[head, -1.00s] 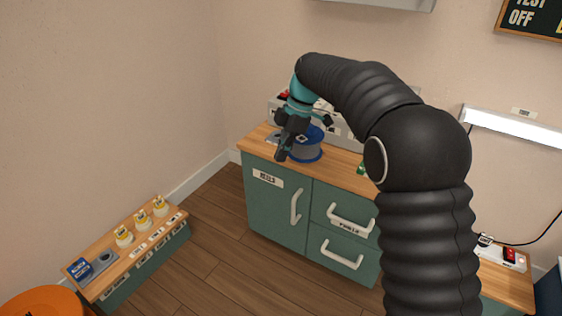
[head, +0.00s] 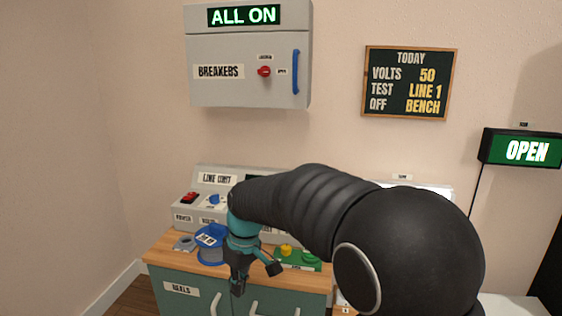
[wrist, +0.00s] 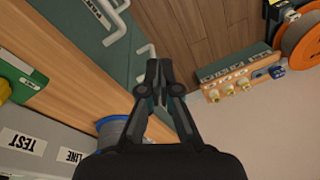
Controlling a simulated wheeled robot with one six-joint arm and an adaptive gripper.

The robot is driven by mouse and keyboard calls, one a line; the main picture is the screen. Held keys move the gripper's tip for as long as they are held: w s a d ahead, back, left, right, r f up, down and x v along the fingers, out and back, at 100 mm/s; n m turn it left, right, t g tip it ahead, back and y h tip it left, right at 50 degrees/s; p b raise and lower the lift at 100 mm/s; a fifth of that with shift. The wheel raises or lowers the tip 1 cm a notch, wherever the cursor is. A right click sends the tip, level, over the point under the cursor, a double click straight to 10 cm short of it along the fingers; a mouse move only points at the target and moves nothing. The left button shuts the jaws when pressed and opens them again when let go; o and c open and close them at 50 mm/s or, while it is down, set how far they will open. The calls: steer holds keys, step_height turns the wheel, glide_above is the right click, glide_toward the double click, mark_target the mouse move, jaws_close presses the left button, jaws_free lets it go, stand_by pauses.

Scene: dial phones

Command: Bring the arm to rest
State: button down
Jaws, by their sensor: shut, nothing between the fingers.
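My black arm reaches across the head view from the lower right, bent at a large joint. My gripper (head: 255,277) hangs downward in front of the bench edge, beside the blue wire reel (head: 211,246) and in front of the green cabinet doors. In the wrist view my gripper (wrist: 158,72) has its fingertips together with nothing between them. The reel (wrist: 112,130) shows there partly hidden behind the left finger.
The wooden bench (head: 167,251) carries a grey line-unit console (head: 215,178) and a green block with a yellow knob (head: 286,250). A breaker box (head: 225,83) hangs above. A low wooden shelf (wrist: 240,79) and an orange reel (wrist: 305,42) stand apart across open floor.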

steer(key=s+d+r+m+t+p, duration=0.2)
steer(key=s+d+r+m, duration=0.3)
steer(key=s+d, duration=0.6)
steer(key=s+d+r+m+t+h+p, duration=0.1)
steer(key=s+d+r+m+t+p, duration=0.2)
steer(key=s+d, duration=0.7)
steer(key=d+r+m+t, duration=0.1)
steer(key=d+r+m, duration=0.1)
steer(key=d+r, duration=0.1)
steer(key=shift+s+d+r+h, duration=0.3)
steer(key=shift+s+d+r, duration=0.1)
steer(key=shift+d, duration=0.4)
